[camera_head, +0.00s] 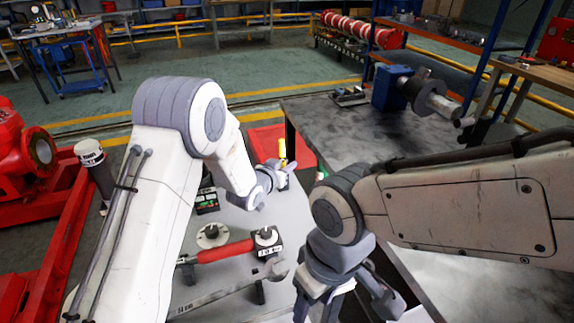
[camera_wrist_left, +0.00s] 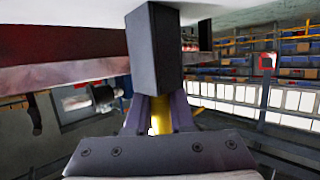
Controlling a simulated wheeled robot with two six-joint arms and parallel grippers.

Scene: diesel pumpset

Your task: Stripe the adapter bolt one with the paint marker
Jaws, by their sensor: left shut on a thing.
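My left gripper (camera_head: 281,172) is shut on a slim yellow marker (camera_head: 283,150), which stands roughly upright from the jaws in the head view. In the left wrist view the fingers (camera_wrist_left: 160,115) close around its yellow body (camera_wrist_left: 160,118). A dark square-edged block (camera_wrist_left: 155,48) covers what lies beyond; I cannot tell how far it is from the marker. My right gripper (camera_head: 345,300) hangs at the lower middle, fingers spread, holding nothing that I can see. I cannot make out the adapter bolt in either view.
A light worktop (camera_head: 283,225) below my arms holds a red-handled tool (camera_head: 225,251), a large spanner (camera_head: 225,290) and small round parts. A dark metal table (camera_head: 345,130) carries a blue-and-grey machine (camera_head: 405,90). A red pump frame (camera_head: 45,245) stands left.

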